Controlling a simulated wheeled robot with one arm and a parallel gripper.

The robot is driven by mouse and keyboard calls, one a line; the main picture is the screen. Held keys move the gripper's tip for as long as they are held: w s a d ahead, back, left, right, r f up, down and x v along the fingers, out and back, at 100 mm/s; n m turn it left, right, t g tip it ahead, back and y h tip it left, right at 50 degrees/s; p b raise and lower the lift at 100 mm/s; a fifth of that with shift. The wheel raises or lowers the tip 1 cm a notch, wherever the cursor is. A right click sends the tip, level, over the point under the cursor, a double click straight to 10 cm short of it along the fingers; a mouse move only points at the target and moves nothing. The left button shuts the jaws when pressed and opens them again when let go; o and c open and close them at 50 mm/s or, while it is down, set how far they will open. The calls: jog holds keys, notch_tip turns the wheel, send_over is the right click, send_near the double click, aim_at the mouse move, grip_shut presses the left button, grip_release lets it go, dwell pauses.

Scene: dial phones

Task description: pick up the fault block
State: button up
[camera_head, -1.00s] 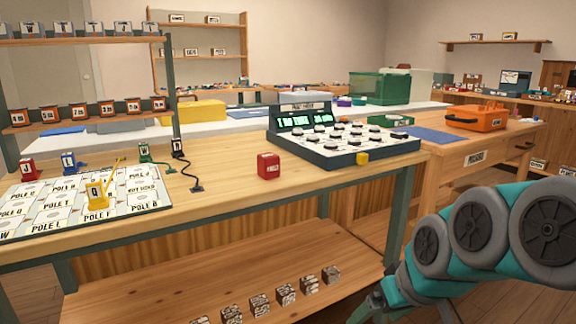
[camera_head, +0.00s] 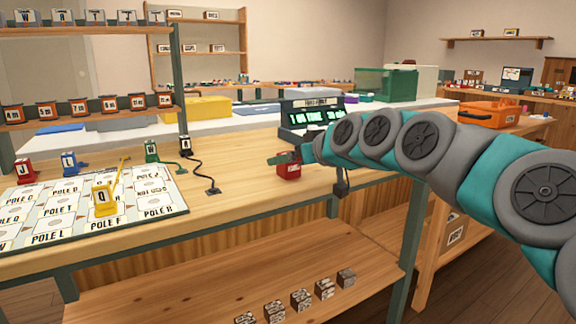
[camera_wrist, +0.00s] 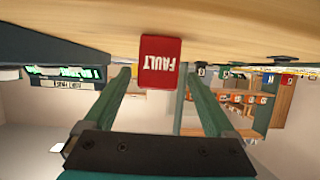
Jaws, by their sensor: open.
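The fault block (camera_head: 288,171) is a small red block on the wooden bench top, near its front edge. In the wrist view, which looks upside down, the red fault block (camera_wrist: 161,62) shows its white FAULT lettering inverted. My gripper (camera_wrist: 158,76) is open, with one green finger on each side of the block in that view. The block appears at or just beyond the fingertips; I cannot tell how deep it sits between them. In the head view my gripper and arm reach in from the right and partly cover the block's top.
A board of labelled poles (camera_head: 140,205) with a yellow piece (camera_head: 103,199) lies to the left. A black cable piece (camera_head: 212,190) is nearer. Bench space between is clear.

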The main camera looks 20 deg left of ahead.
jog(key=x, duration=0.4)
jog(key=shift+w+a+f, duration=0.2)
jog(key=shift+w+f, duration=0.1)
jog(key=shift+f, duration=0.05)
jog(key=shift+c, duration=0.3)
grip_shut()
